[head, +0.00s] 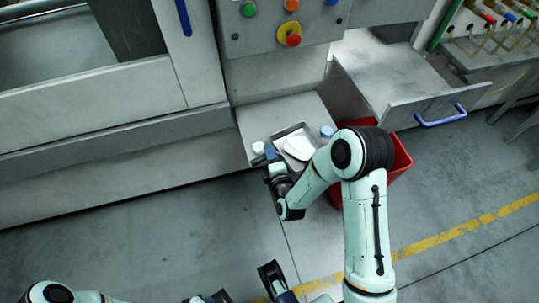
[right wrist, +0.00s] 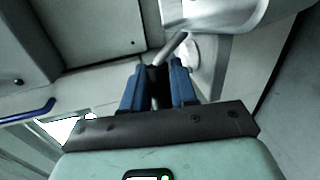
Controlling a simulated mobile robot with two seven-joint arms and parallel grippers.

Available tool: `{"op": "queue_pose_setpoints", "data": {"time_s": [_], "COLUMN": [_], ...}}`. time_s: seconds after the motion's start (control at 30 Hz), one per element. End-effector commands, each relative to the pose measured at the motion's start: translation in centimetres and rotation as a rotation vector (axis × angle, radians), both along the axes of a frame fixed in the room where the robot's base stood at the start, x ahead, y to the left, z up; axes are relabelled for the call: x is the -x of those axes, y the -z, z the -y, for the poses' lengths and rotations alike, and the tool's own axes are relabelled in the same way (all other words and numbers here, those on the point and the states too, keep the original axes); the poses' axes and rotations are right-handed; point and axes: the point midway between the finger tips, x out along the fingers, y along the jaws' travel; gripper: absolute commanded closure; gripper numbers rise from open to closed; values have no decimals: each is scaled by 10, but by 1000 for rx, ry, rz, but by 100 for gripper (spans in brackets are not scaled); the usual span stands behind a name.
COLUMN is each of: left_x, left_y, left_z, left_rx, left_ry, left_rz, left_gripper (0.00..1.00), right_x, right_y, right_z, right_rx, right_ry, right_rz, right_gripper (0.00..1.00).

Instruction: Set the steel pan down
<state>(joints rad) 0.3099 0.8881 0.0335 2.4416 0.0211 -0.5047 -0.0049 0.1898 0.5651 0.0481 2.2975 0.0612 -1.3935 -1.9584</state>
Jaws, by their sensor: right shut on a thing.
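The steel pan (head: 293,130) has a dark-edged rim and shows over a pale grey low platform (head: 262,118) in the head view, with my right forearm close beside it. Its grey handle (right wrist: 172,47) and part of its bright body (right wrist: 222,14) show in the right wrist view. My right gripper (head: 268,154) is shut on the handle, at the pan's left side. Its blue fingers (right wrist: 158,72) stand on either side of the handle. I cannot tell whether the pan touches the platform. My left gripper (head: 246,284) is empty at the bottom edge, fingers apart, partly cut off.
A small blue item (head: 326,131) and a small white item (head: 259,148) lie near the pan. A red bin (head: 400,158) stands right of the platform, partly behind my arm. An open drawer (head: 405,88) with a blue handle juts out above it. A button panel (head: 268,32) is behind.

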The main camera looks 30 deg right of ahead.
Motion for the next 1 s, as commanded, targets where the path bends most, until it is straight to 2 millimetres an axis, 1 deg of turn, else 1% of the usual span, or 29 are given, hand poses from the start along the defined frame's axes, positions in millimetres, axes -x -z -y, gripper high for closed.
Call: {"op": "queue_pose_setpoints", "data": {"time_s": [0.1, 0.33, 0.37, 0.4, 0.43, 0.7, 0.8, 0.87, 0.97, 1.0], "left_x": [0, -3, -3, -3, -3, -3, 0, 2, 3, 4], "left_y": [-1, 2, 2, 2, 2, 1, -2, -2, -4, -5], "left_z": [0, -1, -2, -1, -1, -1, 0, 1, 2, 2], "left_rx": [0, -3, -4, -4, -4, -3, 0, 3, 5, 6], "left_ry": [0, -3, -4, -4, -4, -3, 0, 2, 4, 5], "left_rz": [0, 8, 9, 9, 9, 8, 0, -4, -8, -11], "left_gripper": [57, 57, 57, 57, 57, 57, 57, 57, 57, 57], "right_x": [-1, -1, 0, 0, 0, 0, 0, 6, 22, 30], "right_y": [-3, 0, 1, 0, 0, 0, -3, -3, -7, -9], "right_z": [0, 0, 0, 0, 0, 0, 0, -2, -6, -8], "right_rx": [2, 2, 0, -1, 0, 0, -1, -1, -1, -2], "right_ry": [-1, 0, -1, 0, 0, 0, 0, -2, -3, -3], "right_rz": [6, 5, 1, 1, 1, 1, 1, -2, -2, -3], "right_gripper": [100, 100, 66, 53, 47, 47, 47, 47, 47, 47]}}
